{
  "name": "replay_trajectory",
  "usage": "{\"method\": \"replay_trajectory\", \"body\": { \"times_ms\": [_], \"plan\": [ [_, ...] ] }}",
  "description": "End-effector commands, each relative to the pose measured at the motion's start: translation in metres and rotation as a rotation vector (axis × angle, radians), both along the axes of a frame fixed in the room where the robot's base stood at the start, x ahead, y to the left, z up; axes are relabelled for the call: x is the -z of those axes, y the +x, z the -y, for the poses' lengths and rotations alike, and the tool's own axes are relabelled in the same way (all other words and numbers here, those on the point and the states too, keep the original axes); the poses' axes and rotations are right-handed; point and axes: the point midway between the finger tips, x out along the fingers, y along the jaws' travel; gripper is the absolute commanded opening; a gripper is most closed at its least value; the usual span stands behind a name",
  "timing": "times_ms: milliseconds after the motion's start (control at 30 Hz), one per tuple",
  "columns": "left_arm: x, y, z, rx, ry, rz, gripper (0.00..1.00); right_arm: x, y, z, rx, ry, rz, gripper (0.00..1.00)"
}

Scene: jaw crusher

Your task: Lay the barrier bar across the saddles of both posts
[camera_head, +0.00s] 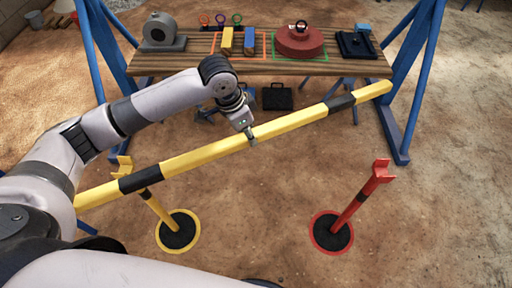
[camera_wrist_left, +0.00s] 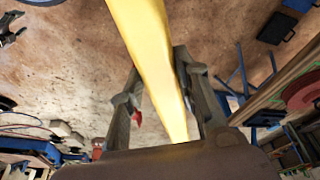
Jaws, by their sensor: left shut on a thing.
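The barrier bar (camera_head: 200,156), yellow with black bands, is held in the air by my left gripper (camera_head: 251,138) near its middle. It slants from lower left to upper right. In the left wrist view the bar (camera_wrist_left: 150,45) runs between the two fingers of the left gripper (camera_wrist_left: 158,95). The yellow post (camera_head: 160,209) stands at left; the bar passes across it in the picture, hiding part below its saddle (camera_head: 124,163). The red post (camera_head: 349,207) stands at right, its saddle (camera_head: 381,171) empty and clear below the bar's right half. My right gripper is out of view.
A wooden workbench (camera_head: 270,67) on blue trestle legs (camera_head: 408,80) stands behind the bar, with a grey machine part (camera_head: 162,35) and a red round part (camera_head: 300,42) on it. A black case (camera_head: 277,98) lies beneath. The dirt ground between the posts is clear.

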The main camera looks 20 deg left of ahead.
Motion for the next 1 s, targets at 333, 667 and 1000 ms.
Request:
{"method": "replay_trajectory", "body": {
  "times_ms": [333,667,1000],
  "plan": [
    [0.072,0.008,0.007,0.411,-0.003,0.001,0.00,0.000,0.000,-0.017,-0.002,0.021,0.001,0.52],
    [0.080,0.009,0.007,0.464,-0.001,0.005,0.00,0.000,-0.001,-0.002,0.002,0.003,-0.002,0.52],
    [0.077,0.008,0.005,0.462,-0.001,0.006,0.00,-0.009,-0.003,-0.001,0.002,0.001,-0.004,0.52]
  ]
}}
